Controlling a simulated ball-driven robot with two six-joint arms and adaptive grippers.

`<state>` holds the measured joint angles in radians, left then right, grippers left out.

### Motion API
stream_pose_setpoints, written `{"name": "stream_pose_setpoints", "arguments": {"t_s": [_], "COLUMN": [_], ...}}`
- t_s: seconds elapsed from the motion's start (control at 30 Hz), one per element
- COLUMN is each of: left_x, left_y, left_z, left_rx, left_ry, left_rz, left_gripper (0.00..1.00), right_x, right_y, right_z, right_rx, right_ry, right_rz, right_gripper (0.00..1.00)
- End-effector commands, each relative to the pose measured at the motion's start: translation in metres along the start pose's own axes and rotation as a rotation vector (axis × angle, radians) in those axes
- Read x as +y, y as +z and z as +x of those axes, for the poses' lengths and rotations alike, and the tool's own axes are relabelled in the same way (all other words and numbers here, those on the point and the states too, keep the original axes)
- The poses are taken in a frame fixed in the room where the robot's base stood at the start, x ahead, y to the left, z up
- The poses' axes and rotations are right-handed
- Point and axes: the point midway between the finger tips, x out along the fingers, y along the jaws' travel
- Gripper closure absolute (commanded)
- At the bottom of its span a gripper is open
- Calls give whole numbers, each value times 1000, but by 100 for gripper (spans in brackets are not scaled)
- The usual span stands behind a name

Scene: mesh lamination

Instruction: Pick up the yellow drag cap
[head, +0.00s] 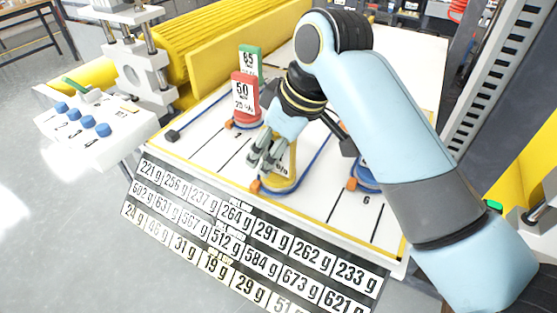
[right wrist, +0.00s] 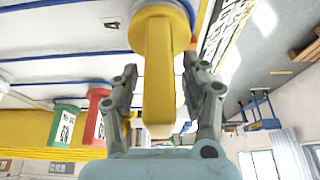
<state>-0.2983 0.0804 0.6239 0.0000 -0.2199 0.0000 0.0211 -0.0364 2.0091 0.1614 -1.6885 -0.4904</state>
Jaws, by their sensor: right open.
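The yellow drag cap (head: 286,172) stands on the white board, on a round base with a blue rim, partly hidden by my right gripper in the head view. In the right wrist view, its upright yellow handle (right wrist: 158,80) lies between the two fingers. My right gripper (head: 262,160) is open, with one finger on each side of the handle; a gap shows on both sides in the right wrist view (right wrist: 160,72). My left gripper is not in view.
A red cap (head: 244,98) and a green cap (head: 251,60) stand behind and to the left. A blue round base (head: 366,178) sits to the right, partly behind my arm. Gram labels (head: 237,217) line the front. A yellow ribbed cover (head: 215,45) is behind.

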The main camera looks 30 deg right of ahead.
Motion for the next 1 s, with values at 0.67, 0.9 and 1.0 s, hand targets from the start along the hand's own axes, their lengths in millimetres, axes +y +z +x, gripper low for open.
{"name": "stream_pose_setpoints", "arguments": {"t_s": [0.67,0.9,1.0], "left_x": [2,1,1], "left_y": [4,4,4], "left_z": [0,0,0], "left_rx": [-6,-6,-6], "left_ry": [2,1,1], "left_rz": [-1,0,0], "left_gripper": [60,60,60], "right_x": [0,1,2], "right_y": [0,-1,-4], "right_z": [-1,-2,-3], "right_rx": [0,3,3], "right_ry": [0,1,1], "right_rz": [0,0,0], "right_gripper": [100,100,100]}}
